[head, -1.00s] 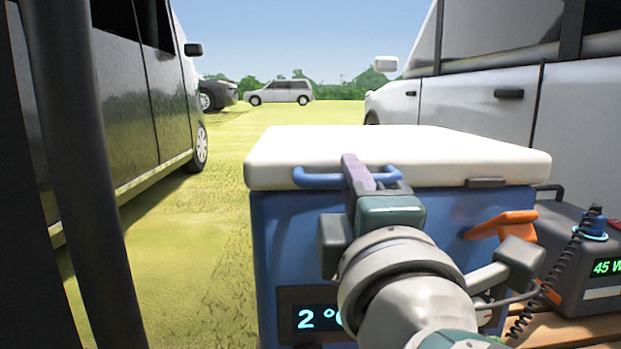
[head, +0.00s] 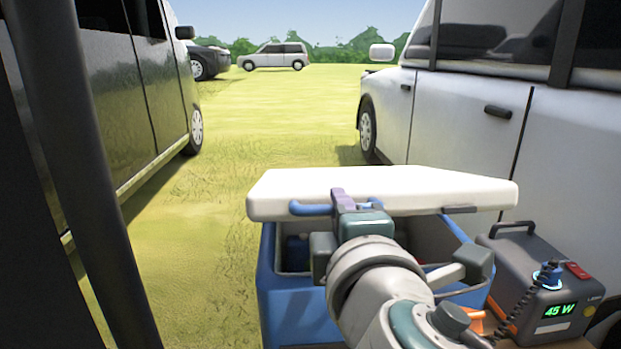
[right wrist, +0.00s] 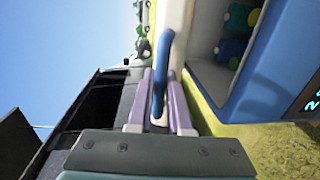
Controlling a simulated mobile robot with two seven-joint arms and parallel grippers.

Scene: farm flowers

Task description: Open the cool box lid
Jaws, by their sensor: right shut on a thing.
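The cool box (head: 268,290) is a blue box with a white lid (head: 430,190). The lid is raised at its near edge, and a dark gap shows the inside of the box. My right gripper (head: 341,198) is shut on the blue lid handle (head: 308,209) at the lid's front edge. In the right wrist view the purple fingers of the gripper (right wrist: 160,105) lie on both sides of the blue handle (right wrist: 161,70). The open inside of the box (right wrist: 228,40) shows there with blue and green things in it. My left gripper is not in view.
A grey power unit (head: 540,280) with a green "45 W" display and a coiled cable stands right of the box. A white vehicle (head: 460,120) is behind it at right. A dark van (head: 110,110) stands at left. Grass between them is clear.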

